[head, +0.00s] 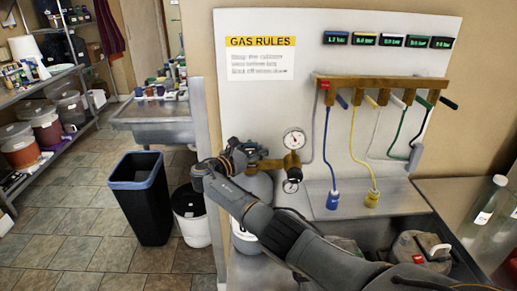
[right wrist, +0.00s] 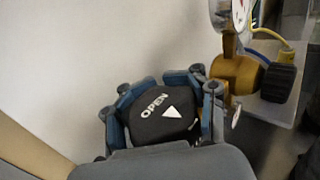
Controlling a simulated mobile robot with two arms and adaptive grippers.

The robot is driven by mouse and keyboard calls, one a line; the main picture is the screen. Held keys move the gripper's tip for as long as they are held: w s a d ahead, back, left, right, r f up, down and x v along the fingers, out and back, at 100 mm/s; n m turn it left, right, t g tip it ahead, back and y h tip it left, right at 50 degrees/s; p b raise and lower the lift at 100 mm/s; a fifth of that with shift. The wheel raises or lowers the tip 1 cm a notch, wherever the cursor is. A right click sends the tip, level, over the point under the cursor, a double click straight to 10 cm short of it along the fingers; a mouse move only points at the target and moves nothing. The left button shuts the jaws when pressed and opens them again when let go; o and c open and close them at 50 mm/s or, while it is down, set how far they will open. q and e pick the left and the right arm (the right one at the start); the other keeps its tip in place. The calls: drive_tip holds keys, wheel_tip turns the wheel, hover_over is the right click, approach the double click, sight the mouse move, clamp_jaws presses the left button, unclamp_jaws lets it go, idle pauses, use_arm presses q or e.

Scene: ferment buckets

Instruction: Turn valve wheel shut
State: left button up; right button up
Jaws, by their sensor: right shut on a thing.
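The valve wheel (right wrist: 165,118) is a black knob marked OPEN with a white arrow, seen in the right wrist view. My right gripper (head: 248,155) is at the top of the grey gas cylinder (head: 262,187) in the head view. Its blue-grey fingers close around both sides of the wheel. In the head view the gripper hides most of the wheel. A brass regulator (head: 291,160) with round gauges (head: 294,138) sits just right of the gripper; its brass body also shows in the right wrist view (right wrist: 234,73). My left gripper is not in view.
A white panel with a GAS RULES sign (head: 260,58) stands behind. A black bin (head: 140,200) and white bucket (head: 190,215) stand left of the arm. The tiled floor further left is clear.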

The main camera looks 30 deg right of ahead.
drive_tip(key=shift+f, duration=0.3)
drive_tip(key=o, duration=1.1)
drive_tip(key=shift+o, duration=0.6)
drive_tip(key=shift+a+r, duration=0.1)
drive_tip(key=shift+r, duration=0.1)
drive_tip(key=v, duration=1.2)
